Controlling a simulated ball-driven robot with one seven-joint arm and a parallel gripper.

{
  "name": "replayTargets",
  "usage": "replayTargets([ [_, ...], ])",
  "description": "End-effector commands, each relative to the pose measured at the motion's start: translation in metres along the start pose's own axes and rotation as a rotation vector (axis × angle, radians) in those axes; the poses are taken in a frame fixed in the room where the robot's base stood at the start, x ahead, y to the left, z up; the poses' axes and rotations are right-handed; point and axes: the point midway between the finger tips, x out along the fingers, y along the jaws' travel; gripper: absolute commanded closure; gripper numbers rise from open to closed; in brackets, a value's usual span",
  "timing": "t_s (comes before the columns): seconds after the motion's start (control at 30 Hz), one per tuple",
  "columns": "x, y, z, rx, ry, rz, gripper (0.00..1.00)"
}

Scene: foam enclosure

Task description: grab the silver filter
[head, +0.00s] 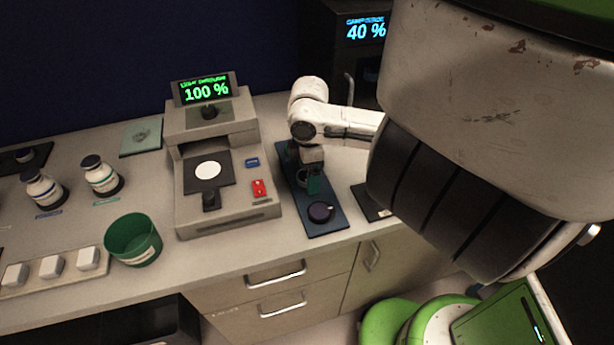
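My gripper (311,184) points down over a dark blue tray (327,227) on the counter, right of the grey machine. A small metallic ring-like thing (301,179), perhaps the silver filter, shows right at the fingers. It is mostly hidden behind them, and I cannot tell whether the fingers touch it. The fingers look dark green and are too small to show whether they are open or shut. A dark round knob-like piece (320,212) sits at the near end of the tray, apart from my gripper.
The grey machine (231,217) reads 100 %. A dark machine (352,55) reading 40 % stands at the back. A green cup (133,241), two bottles (100,173) (43,188) and white blocks (51,267) are at left. Drawers (275,290) lie below the counter edge.

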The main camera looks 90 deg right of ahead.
Motion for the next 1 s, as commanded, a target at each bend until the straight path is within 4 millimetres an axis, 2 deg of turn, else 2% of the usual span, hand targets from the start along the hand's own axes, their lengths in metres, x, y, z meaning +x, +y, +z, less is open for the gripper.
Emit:
replayTargets([
  [0.17, -0.0001, 0.0001, -0.0001, 0.000, 0.000, 0.000, 0.12],
  [0.8, -0.0006, 0.0002, -0.0002, 0.000, 0.000, 0.001, 0.72],
  [1.0, -0.0012, 0.0002, -0.0002, -0.001, 0.001, 0.001, 0.72],
])
